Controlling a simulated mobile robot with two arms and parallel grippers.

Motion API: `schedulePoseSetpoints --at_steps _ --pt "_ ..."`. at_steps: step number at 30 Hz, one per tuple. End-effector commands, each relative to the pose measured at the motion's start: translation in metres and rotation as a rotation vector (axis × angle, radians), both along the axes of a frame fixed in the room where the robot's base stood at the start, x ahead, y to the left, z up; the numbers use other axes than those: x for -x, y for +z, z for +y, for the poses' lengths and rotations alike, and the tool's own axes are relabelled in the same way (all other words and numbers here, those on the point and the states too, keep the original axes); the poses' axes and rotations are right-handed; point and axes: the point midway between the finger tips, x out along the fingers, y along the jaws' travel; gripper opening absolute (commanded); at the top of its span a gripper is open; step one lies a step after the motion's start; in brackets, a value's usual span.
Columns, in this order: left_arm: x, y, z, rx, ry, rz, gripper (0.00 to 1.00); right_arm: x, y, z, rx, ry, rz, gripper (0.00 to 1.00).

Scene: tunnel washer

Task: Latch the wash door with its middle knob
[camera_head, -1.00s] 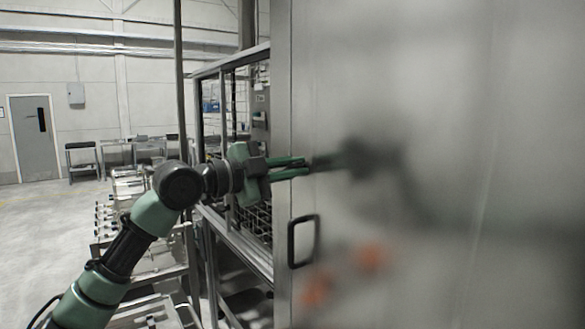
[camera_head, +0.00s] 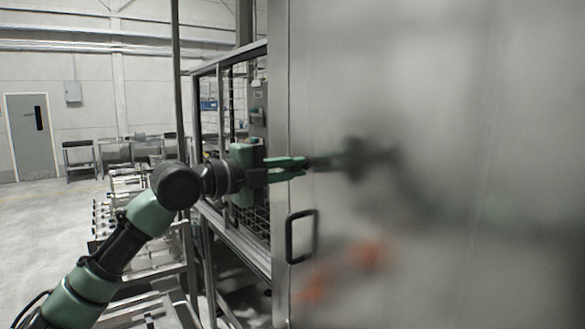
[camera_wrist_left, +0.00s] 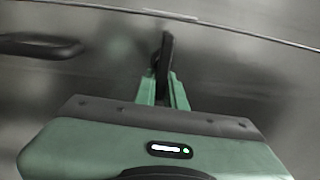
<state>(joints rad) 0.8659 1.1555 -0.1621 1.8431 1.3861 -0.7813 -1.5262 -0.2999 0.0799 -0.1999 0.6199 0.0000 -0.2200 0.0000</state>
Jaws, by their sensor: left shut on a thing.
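The wash door (camera_head: 420,120) is a large, shiny steel panel filling the right of the head view. It mirrors my arm and some orange patches. My left gripper (camera_head: 304,163) is at the door's left part, above the black bar handle (camera_head: 290,238). In the left wrist view, my left gripper (camera_wrist_left: 163,82) is shut on a dark, slim knob (camera_wrist_left: 165,52) standing out from the door. The handle also shows at the left of the wrist view (camera_wrist_left: 40,45). My right gripper is out of view.
A framed steel machine section with a wire basket (camera_head: 257,222) stands left of the door. Metal racks (camera_head: 150,255) stand below my left arm. Open floor (camera_head: 45,230) lies at the far left, with a grey room door (camera_head: 30,145) behind.

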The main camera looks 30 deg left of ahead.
Motion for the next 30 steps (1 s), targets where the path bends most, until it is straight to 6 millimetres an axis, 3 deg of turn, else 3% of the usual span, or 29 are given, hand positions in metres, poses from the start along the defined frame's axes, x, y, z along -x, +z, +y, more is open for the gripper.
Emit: schedulePoseSetpoints --at_steps 11,12,13,14,24,30 --pt "-0.001 -0.001 0.001 -0.008 0.004 0.0 0.0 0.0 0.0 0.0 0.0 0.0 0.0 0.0" --pt "-0.001 -0.001 0.001 -0.008 0.004 0.0 0.22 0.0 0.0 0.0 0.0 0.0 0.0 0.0" --pt "-0.001 -0.001 0.001 -0.008 0.004 0.0 0.31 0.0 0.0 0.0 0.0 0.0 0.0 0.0" --pt "-0.001 -0.001 0.001 -0.007 0.003 0.0 0.33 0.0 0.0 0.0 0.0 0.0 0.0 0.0" --pt "0.002 -0.001 0.002 -0.004 0.003 -0.003 0.33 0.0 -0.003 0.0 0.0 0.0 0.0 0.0" --pt "0.028 -0.007 0.014 -0.008 0.006 -0.002 0.33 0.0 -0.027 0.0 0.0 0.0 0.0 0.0"
